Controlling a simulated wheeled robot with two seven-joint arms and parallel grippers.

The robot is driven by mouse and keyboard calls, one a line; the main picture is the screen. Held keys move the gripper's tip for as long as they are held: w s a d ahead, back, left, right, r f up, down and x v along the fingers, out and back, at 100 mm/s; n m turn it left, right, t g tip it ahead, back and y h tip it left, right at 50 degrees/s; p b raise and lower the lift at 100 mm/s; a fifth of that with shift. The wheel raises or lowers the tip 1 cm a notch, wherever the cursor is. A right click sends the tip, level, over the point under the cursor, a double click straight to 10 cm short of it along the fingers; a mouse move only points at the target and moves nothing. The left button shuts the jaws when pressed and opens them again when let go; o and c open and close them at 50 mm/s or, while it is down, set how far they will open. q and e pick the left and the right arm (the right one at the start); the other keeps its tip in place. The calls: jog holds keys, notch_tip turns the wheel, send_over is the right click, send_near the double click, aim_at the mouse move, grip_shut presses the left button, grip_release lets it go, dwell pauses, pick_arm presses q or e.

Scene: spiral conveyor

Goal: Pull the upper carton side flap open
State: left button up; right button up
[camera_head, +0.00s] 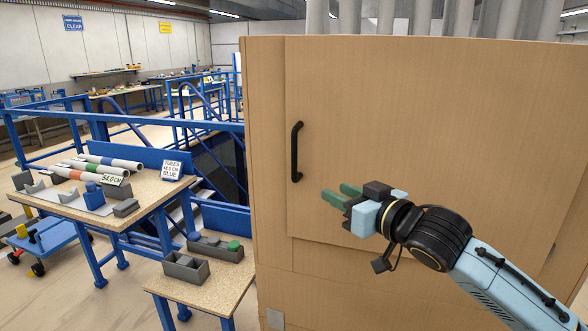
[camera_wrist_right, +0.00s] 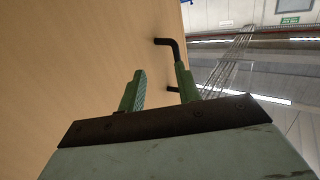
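A large tan carton-like panel (camera_head: 410,110) fills the right half of the head view, with a rectangular flap outlined on its face. A black vertical bar handle (camera_head: 297,152) is fixed near the flap's left edge. My right gripper (camera_head: 335,195) is open, its green fingers pointing left, to the right of the handle's lower end. In the right wrist view the fingers (camera_wrist_right: 159,72) are spread and empty. The handle (camera_wrist_right: 168,42) lies beyond them, partly hidden by the right finger. No contact can be made out. The flap looks closed. My left gripper is not in view.
A wooden-topped table (camera_head: 75,208) with tubes and grey holders stands at the left. A lower table (camera_head: 215,280) with grey bins is close to the panel's left side. Blue railings (camera_head: 130,118) run behind. Floor shows between the tables.

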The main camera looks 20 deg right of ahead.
jog(key=y, duration=0.1)
send_near(297, 158)
jog(key=s, duration=0.2)
jog(key=shift+n, duration=0.4)
jog(key=x, duration=0.4)
jog(key=p+x, duration=0.1)
jog(key=x, duration=0.7)
jog(key=shift+w+d+r, duration=0.1)
jog(key=shift+w+d, duration=0.05)
jog(key=shift+w, duration=0.3)
grip_shut()
